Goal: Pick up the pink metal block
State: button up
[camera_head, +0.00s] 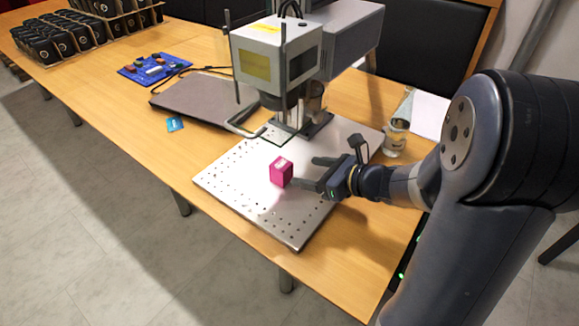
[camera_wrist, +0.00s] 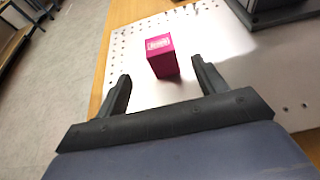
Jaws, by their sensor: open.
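The pink metal block (camera_head: 281,172) stands on the perforated metal plate (camera_head: 226,184) of the laser marker. It has a pale label on its top face. In the wrist view the block (camera_wrist: 163,59) is upright just beyond the fingertips, roughly midway between them. My gripper (camera_head: 304,172) is open and empty, just right of the block in the head view. In the wrist view my gripper (camera_wrist: 160,72) shows both fingers apart, with nothing between them and no clear contact with the block.
The laser marker head (camera_head: 277,52) stands over the plate behind the block. A glass flask (camera_head: 397,125) is on the table near my arm. A closed laptop (camera_head: 203,98), a blue circuit board (camera_head: 154,68) and several black items in trays (camera_head: 45,42) lie further left. The plate's front left is clear.

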aim_at(287, 166)
jog(key=x, duration=0.5)
jog(key=shift+a+f+b, duration=0.1)
jog(key=shift+b, duration=0.2)
jog(key=x, duration=0.5)
jog(key=shift+w+f+b, duration=0.1)
jog(key=shift+f+b, duration=0.15)
jog(key=shift+b, duration=0.1)
jog(key=c, duration=1.2)
jog(key=shift+r, duration=0.1)
jog(key=shift+c, duration=0.5)
jog(key=shift+r+p, duration=0.3)
jog(key=shift+r, duration=0.05)
